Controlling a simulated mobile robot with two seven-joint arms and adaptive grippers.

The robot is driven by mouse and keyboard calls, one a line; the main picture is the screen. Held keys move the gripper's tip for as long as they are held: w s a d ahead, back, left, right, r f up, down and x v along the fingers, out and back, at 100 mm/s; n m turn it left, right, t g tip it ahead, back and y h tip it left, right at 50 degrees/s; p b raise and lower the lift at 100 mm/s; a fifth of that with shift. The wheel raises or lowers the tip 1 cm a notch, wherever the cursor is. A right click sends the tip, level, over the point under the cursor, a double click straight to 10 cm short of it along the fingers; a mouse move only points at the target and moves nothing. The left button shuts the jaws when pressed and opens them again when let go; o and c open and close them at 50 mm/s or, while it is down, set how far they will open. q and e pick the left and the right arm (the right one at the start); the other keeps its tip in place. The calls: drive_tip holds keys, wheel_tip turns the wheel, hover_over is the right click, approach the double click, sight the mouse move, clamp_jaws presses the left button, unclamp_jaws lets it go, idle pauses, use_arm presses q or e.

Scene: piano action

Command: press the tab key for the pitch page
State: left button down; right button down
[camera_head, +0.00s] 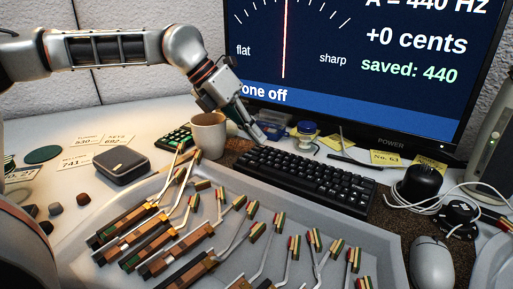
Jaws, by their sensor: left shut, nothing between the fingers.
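A black keyboard (304,181) lies on the desk below the monitor. The tab key is at its left end, too small to pick out, and my left gripper is close by. My left gripper (258,139) comes in from the upper left, shut and empty, its tips at the keyboard's upper left corner. I cannot tell whether the tips touch a key. The monitor (350,50) shows a tuner page with a red needle between "flat" and "sharp", "A = 440 Hz", "+0 cents", "saved: 440" and "tone off", partly hidden by my arm. My right gripper is not in view.
A beige mug (208,136) stands left of the gripper. A grey tray (375,241) of piano action parts fills the front. A mouse (432,262), a black knob-like device (422,181) and white cables lie at right. A small jar (307,130) stands behind the keyboard.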

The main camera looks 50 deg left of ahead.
sight(255, 148)
use_arm(q)
drive_tip(key=shift+r, duration=0.25)
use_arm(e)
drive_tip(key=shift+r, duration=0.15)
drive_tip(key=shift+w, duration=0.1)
